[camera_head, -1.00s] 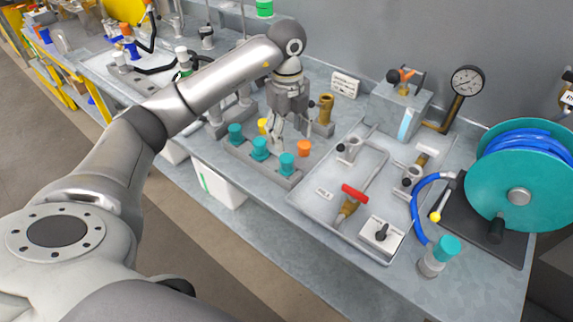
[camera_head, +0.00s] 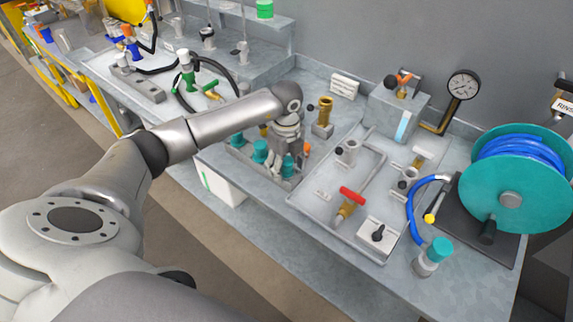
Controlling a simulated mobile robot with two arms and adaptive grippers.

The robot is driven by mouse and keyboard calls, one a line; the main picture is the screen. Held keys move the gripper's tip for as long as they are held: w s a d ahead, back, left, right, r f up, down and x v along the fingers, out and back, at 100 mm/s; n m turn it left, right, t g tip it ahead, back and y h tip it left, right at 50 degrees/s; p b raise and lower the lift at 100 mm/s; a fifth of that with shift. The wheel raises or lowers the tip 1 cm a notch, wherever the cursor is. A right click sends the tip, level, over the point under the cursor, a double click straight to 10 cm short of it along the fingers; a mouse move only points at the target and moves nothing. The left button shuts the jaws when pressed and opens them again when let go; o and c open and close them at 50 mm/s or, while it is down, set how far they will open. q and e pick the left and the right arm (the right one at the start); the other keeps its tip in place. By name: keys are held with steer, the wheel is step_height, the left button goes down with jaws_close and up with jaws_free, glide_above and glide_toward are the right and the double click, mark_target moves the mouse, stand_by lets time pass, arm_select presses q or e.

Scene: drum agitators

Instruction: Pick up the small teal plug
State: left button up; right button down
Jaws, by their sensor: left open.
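Three teal plugs stand in a row in a grey rack on the bench: one at the left (camera_head: 237,139), one in the middle (camera_head: 260,150) and one at the right end (camera_head: 288,166). My left gripper (camera_head: 285,162) is open and points down at the right-end plug, with its fingers close around or just behind it. I cannot tell whether they touch it. The gripper hides part of the rack behind. Another teal-topped piece (camera_head: 440,250) stands on the bench at the front right. My right gripper is not in view.
An orange plug (camera_head: 307,147) is partly hidden just right of the gripper. A grey tray (camera_head: 310,207) with a red-handled valve (camera_head: 350,195) lies to the right. A brass fitting (camera_head: 324,113) stands behind. A teal hose reel (camera_head: 515,180) is at the far right.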

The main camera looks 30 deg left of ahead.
arm_select(q)
steer(key=c, duration=1.1)
steer(key=shift+r, duration=0.15)
steer(key=shift+r, duration=0.25)
step_height(320, 180, up, 2)
steer(key=shift+w+b, duration=0.1)
steer(key=shift+b, duration=0.3)
steer(key=s+d+r+b, duration=0.1)
steer(key=s+r, duration=0.2)
steer(key=s, duration=0.1)
steer(key=s+d+r+b, duration=0.1)
steer(key=s+r, duration=0.3)
steer(key=s, duration=0.1)
steer(key=s+d+r+b, duration=0.1)
steer(key=s+r+b, duration=0.1)
steer(key=s+r, duration=0.1)
steer(key=shift+s+d+r, duration=0.1)
steer(key=shift+s+d, duration=0.1)
steer(key=shift+s, duration=0.25)
steer(key=shift+s+d+r, duration=0.1)
steer(key=shift+s+d, duration=0.05)
steer(key=shift+s, duration=0.25)
steer(key=shift+f, duration=0.1)
